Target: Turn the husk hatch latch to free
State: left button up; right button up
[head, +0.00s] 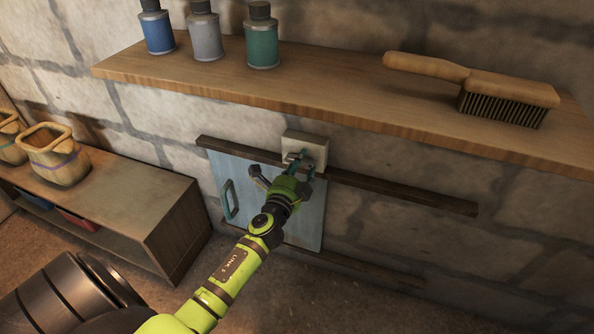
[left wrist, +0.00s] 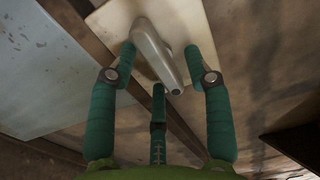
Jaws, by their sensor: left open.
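The hatch is a pale blue-grey panel (head: 240,170) with a teal handle (head: 228,201) on the stone wall below the shelf. The latch is a grey metal lever (left wrist: 154,50) on a cream plate (head: 308,146) at the hatch's upper right; the plate also shows in the left wrist view (left wrist: 187,22). My left gripper (head: 297,168) is at the latch. In the left wrist view its teal fingers (left wrist: 160,62) are open, with two on either side of the lever and one below it. I cannot tell whether any finger touches it. My right gripper is not in view.
A wooden shelf (head: 330,108) juts out just above the latch, holding several bottles (head: 262,38) and a brush (head: 480,86). Dark rails (head: 420,192) run along the wall by the hatch. A low wooden bench (head: 140,195) with pots (head: 54,155) stands at left.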

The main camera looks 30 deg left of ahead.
pick_arm(q)
jog(key=v, duration=1.2)
jog(key=shift+w, duration=0.1)
